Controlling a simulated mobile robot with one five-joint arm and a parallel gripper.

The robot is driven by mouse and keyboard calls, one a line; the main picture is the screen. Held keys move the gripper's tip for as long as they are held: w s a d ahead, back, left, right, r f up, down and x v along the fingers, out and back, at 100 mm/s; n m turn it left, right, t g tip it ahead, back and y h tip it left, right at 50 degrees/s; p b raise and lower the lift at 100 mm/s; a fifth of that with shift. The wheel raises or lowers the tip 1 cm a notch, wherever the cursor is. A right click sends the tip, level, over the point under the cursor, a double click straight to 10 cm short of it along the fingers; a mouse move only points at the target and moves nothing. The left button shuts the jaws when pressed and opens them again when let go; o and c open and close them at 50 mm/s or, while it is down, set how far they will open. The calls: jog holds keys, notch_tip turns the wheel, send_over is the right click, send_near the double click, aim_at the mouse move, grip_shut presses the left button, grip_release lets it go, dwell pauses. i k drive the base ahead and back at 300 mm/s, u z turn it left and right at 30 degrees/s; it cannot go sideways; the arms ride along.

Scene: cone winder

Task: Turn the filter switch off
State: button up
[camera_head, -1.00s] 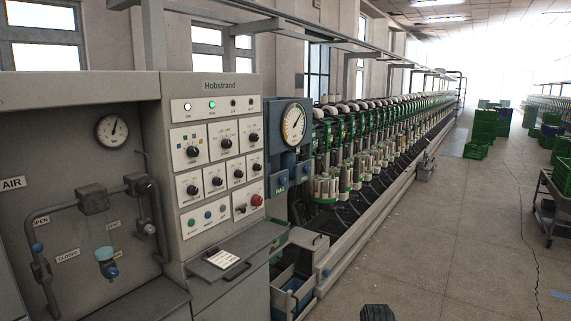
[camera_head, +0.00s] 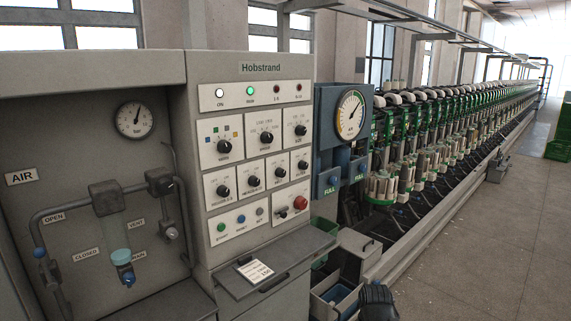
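The grey Hobstrand control panel (camera_head: 248,88) stands near the middle of the view. It carries several black rotary knobs on white plates. On its lowest plate are coloured buttons, a small toggle switch (camera_head: 283,213) and a red round knob (camera_head: 300,203). A dark ribbed part at the bottom edge seems to be my gripper (camera_head: 378,302). It is low, in front of the panel and to its right, apart from the controls. Its fingers are not clear.
A shelf with a printed card (camera_head: 255,271) juts out below the panel. An air cabinet with pipes and a gauge (camera_head: 134,120) stands at left. A blue box with a dial (camera_head: 350,114) and the long winder row lie to the right.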

aim_at(302, 165)
jog(key=u, duration=0.45)
jog(key=i, duration=0.8)
jog(key=u, duration=0.55)
jog(key=k, duration=0.8)
jog(key=u, duration=0.2)
jog(key=i, duration=0.8)
